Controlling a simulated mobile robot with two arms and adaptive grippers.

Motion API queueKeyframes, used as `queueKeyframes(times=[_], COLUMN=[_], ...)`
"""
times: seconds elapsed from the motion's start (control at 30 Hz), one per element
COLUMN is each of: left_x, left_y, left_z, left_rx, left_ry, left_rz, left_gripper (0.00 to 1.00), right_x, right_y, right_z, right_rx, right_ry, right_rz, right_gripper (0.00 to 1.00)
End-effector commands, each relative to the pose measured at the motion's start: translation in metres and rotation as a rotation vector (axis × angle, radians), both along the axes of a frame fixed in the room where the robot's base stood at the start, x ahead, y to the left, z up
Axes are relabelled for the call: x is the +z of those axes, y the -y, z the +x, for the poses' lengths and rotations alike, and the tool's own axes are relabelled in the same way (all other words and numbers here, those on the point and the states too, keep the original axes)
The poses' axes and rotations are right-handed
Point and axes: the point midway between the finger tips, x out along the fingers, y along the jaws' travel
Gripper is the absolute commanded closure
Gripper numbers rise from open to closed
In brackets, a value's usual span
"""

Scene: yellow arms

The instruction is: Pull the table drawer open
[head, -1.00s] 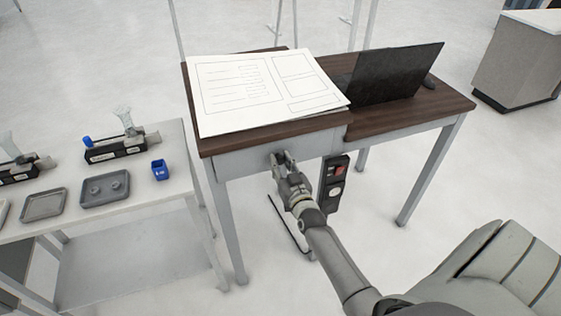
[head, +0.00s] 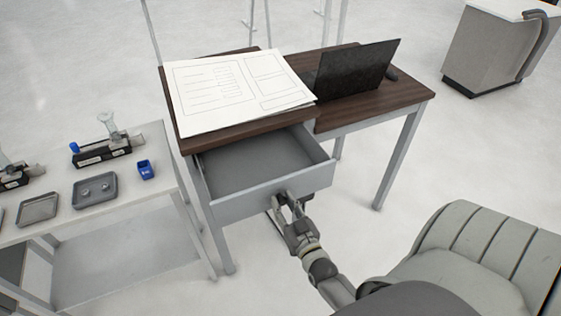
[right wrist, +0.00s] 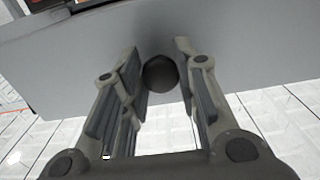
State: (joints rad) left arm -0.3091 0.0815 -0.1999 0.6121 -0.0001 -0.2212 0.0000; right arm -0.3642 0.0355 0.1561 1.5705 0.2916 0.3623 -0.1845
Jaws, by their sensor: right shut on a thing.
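The table (head: 370,112) has a dark wooden top and grey legs. Its drawer (head: 232,206) is pulled well out toward me, and its grey inside looks empty. My right gripper (head: 284,202) is at the middle of the drawer front. In the right wrist view the drawer front (right wrist: 235,45) fills the upper part, and a round dark knob (right wrist: 160,73) sits between the two fingers of the right gripper (right wrist: 160,70). The right gripper is shut on this knob. My left gripper is not in view.
A large white paper sheet (head: 235,92) and a black laptop (head: 345,72) lie on the tabletop. A white side table (head: 150,198) with trays and a blue cup (head: 146,170) stands at the left.

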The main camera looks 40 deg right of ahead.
Motion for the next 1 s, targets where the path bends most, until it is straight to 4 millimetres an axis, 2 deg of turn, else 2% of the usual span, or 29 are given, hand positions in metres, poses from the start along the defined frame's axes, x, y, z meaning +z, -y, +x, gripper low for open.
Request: queueKeyframes(times=[0.17,0.4,0.43,0.6,1.0], left_x=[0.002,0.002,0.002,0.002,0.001], left_y=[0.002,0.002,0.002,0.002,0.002], left_z=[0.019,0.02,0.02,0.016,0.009], left_rx=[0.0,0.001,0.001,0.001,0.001], left_ry=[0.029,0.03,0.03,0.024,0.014], left_rz=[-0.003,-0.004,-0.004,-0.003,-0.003], left_gripper=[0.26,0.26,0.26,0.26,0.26], right_x=[-0.001,-0.001,-0.001,-0.001,-0.002], right_y=[-0.001,-0.001,-0.001,-0.001,-0.002], right_z=[-0.003,-0.003,-0.003,-0.003,-0.008], right_rx=[0.001,0.0,0.0,0.0,0.0], right_ry=[-0.002,-0.001,-0.001,-0.002,-0.003], right_rz=[0.0,0.0,0.0,0.0,0.0], right_gripper=[1.0,1.0,0.71,0.49,0.49])
